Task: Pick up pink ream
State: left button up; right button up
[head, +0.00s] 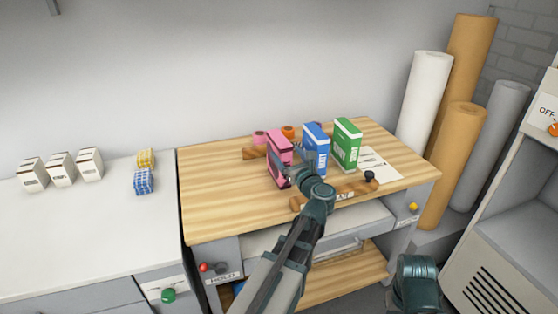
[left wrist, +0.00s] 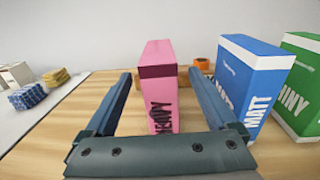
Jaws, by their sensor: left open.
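The pink ream (head: 277,150) stands upright on the wooden worktop, left of a blue ream and a green ream. In the left wrist view the pink ream (left wrist: 159,85) stands between the two fingers, with a gap on each side. My left gripper (head: 285,165) is open and empty, low over the worktop at the pink ream. Its two fingers also show in the left wrist view (left wrist: 155,95). The fingers partly hide the lower part of the pink ream in the head view. No jaws of my right gripper can be made out.
A blue ream (head: 316,145) stands close to the right of the pink one, and a green ream (head: 347,143) beyond it. Small rolls (head: 288,131) lie behind. A wooden bar with a black knob (head: 369,176) runs along the front. The worktop's left part (head: 215,190) is clear.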

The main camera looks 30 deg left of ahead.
pick_arm(q)
jog(key=shift+x, duration=1)
jog(key=shift+w+a+f, duration=0.15)
jog(key=shift+w+a, duration=0.05)
jog(key=shift+a, duration=0.05)
jog(key=x, duration=0.3)
jog(key=b+x, duration=0.1)
jog(key=shift+w+a+f, duration=0.15)
jog(key=shift+a+f, duration=0.15)
jog(key=shift+f, duration=0.1)
grip_shut()
